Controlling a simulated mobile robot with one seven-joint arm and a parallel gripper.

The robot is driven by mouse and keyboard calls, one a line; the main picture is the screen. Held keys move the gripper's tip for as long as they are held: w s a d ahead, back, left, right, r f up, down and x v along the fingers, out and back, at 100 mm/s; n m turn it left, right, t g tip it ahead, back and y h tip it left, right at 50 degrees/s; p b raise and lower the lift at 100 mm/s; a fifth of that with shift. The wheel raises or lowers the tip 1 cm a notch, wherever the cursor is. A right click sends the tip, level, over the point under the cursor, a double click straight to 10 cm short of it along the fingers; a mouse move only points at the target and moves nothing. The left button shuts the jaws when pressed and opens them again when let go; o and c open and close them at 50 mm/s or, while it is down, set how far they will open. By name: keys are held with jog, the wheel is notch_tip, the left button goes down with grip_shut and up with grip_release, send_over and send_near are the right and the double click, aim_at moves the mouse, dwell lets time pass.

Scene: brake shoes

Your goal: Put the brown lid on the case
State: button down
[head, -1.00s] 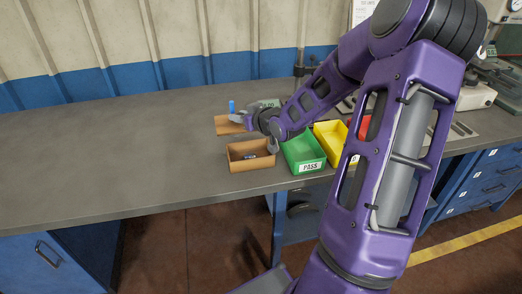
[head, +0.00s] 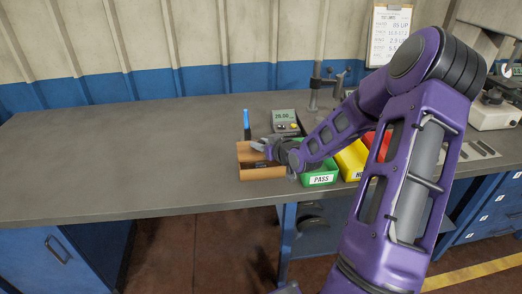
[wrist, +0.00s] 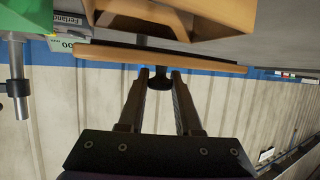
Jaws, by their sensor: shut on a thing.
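The brown case (head: 262,173), an open box with dark contents, stands on the bench in the head view; part of it shows at the top of the wrist view (wrist: 185,17). My gripper (wrist: 160,78) is shut on the dark knob of the brown lid (wrist: 200,61), a thin flat plate seen nearly edge-on in the wrist view. In the head view my gripper (head: 262,146) is at the case's back, and a tan panel that seems to be the lid (head: 246,151) shows there. My fingers partly hide it, and I cannot tell whether lid and case touch.
A green PASS bin (head: 321,179) stands close right of the case, with a yellow bin (head: 351,160) and a red bin beyond. A blue marker-like object (head: 246,120) and a grey display unit (head: 285,121) are behind. The bench (head: 120,165) is clear to the left.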

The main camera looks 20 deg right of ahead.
jog(key=shift+f, duration=0.85)
jog(key=shift+f+b, duration=0.5)
jog(key=shift+f, duration=0.05)
jog(key=shift+f, duration=0.15)
jog(key=c, duration=0.6)
grip_release()
